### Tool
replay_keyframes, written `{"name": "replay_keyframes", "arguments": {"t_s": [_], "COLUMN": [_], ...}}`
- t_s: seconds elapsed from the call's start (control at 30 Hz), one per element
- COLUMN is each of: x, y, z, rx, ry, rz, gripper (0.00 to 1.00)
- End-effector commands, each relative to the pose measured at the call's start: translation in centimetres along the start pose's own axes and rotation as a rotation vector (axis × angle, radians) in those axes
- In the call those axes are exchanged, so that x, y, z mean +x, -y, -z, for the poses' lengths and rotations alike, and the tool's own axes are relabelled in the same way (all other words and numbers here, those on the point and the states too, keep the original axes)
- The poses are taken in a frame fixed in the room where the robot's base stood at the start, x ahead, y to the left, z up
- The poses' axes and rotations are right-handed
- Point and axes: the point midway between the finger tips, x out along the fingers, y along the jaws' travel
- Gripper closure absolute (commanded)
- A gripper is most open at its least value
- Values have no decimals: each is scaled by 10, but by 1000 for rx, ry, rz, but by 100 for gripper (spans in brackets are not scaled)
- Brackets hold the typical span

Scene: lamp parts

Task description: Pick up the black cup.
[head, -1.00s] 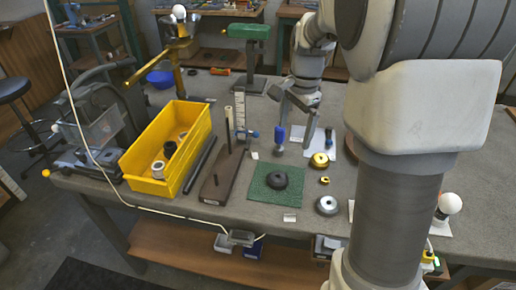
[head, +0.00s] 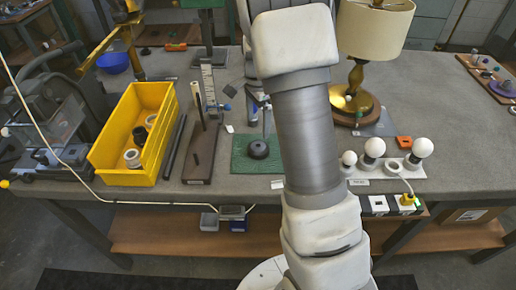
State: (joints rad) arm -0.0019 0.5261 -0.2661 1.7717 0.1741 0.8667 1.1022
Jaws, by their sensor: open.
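A black round, low cup-like part (head: 258,149) sits on the green mat (head: 243,166) in the middle of the table. Another small black ring-shaped part (head: 139,135) lies in the yellow bin (head: 112,177); I cannot tell which one is the black cup. My gripper (head: 259,101) is partly hidden behind my arm. It appears open, above and behind the mat, apart from the part on it.
A wooden base with upright rods (head: 200,158) stands between bin and mat.

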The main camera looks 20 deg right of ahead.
Motion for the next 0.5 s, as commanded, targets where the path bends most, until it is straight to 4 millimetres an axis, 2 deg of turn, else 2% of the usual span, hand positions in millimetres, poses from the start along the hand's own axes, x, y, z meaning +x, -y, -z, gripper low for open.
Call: {"name": "replay_keyframes", "arguments": {"t_s": [0.03, 0.13, 0.37, 0.5], "x": [14, 30, 46, 64], "y": [-1, -1, -1, -5], "z": [0, 0, 0, 2], "rx": [0, -1, -1, 0], "ry": [2, 1, 0, 2], "rz": [-5, -3, -1, -4], "gripper": [0, 0, 0, 0]}}
